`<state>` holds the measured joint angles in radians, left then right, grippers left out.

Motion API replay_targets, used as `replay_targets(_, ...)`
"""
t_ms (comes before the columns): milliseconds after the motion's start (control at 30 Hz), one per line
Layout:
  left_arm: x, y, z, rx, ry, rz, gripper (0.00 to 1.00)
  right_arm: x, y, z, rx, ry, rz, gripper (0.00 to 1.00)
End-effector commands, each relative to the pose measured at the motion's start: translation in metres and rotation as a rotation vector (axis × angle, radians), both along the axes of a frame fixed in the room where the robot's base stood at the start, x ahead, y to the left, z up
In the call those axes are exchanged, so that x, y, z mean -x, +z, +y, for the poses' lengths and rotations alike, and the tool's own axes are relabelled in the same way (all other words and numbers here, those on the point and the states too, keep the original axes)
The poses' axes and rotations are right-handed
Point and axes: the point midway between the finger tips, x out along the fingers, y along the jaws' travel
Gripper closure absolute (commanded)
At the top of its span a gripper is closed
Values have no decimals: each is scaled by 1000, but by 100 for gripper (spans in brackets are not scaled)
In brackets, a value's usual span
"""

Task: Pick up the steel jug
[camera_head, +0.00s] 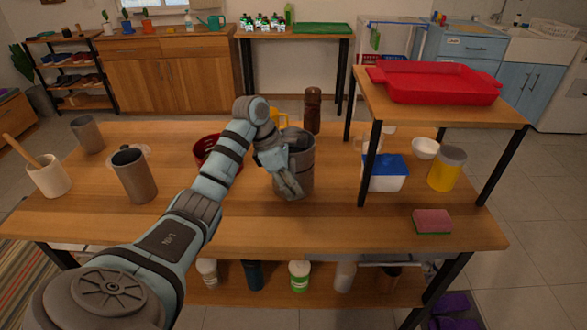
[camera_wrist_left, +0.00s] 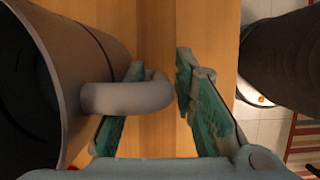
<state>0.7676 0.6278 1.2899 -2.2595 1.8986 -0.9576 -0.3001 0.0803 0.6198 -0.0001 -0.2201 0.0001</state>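The steel jug (camera_head: 303,155) is a dark grey cylinder standing upright near the middle of the table. My left gripper (camera_head: 288,180) is at its near side and covers part of it. In the left wrist view the jug (camera_wrist_left: 70,50) fills the left side, with its rounded handle (camera_wrist_left: 125,96) pointing between my fingers. My left gripper (camera_wrist_left: 162,105) is open around the handle. One finger is partly behind the handle, inside its loop, and the other is just beyond its outer end. I cannot tell whether either touches it. My right gripper is not in view.
A brown handled jug (camera_head: 136,178) stands at left, near a white pot (camera_head: 48,176) and a grey cup (camera_head: 87,135). A raised shelf (camera_head: 430,115) is at right.

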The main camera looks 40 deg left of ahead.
Motion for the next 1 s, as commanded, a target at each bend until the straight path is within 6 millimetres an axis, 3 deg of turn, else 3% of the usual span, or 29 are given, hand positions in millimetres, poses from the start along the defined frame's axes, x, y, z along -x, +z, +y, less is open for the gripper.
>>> replay_targets(33, 0, 0, 0, 0, 0, 0, 80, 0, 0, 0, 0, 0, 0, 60)
replay_targets(167, 0, 1, 0, 0, 0, 0, 100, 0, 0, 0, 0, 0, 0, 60)
replay_targets(767, -1, 3, 0, 1, -1, -4, 100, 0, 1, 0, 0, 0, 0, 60)
replay_targets(1000, -1, 15, 0, 0, -1, -6, 100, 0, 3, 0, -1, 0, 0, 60)
